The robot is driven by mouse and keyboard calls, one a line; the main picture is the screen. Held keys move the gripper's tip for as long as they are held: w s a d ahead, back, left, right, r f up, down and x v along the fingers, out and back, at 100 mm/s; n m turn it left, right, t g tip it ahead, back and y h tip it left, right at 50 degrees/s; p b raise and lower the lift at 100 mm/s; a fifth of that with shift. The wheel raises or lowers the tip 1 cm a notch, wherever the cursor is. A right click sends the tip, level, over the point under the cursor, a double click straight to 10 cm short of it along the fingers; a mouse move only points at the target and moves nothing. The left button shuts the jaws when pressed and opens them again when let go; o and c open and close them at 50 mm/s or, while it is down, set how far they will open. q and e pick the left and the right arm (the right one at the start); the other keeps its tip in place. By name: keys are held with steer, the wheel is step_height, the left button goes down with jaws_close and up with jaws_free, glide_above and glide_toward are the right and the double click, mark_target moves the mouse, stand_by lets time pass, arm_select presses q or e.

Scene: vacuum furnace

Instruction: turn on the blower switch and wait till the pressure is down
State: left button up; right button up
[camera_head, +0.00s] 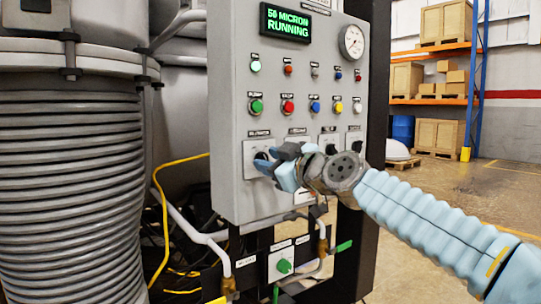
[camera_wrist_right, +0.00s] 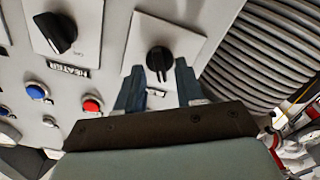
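The grey control panel (camera_head: 235,110) has a row of black rotary switches along its lower part. My right gripper (camera_head: 272,161) is at the leftmost switch in the head view and partly hides it. In the wrist view, that black knob (camera_wrist_right: 159,62) sits on a white plate, its pointer toward the gripper. The right gripper (camera_wrist_right: 158,84) is open, with one finger on each side of the knob; contact cannot be told. The knob's label is mostly hidden. The green display (camera_head: 286,23) reads about 50 MICRON, RUNNING. A round gauge (camera_head: 352,41) is at top right. My left gripper is not in view.
A neighbouring knob (camera_wrist_right: 54,34) is labelled HEATER. Coloured buttons, such as a red one (camera_head: 288,106), sit above the switches. A ribbed grey hose (camera_head: 65,180) stands left of the panel. Shelving (camera_head: 430,100) stands far right.

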steer(key=shift+w+a, duration=0.1)
steer(key=shift+w, duration=0.05)
steer(key=shift+c, duration=0.3)
jaws_close()
steer(key=shift+m, duration=0.3)
steer(key=m, duration=0.5)
steer(key=shift+w+p, duration=0.1)
steer(key=shift+p, duration=0.2)
steer(key=m+p, duration=0.1)
steer(key=m, duration=0.5)
steer(key=shift+f+m, duration=0.1)
steer(key=shift+m, duration=0.2)
steer(key=shift+o, duration=0.3)
jaws_free()
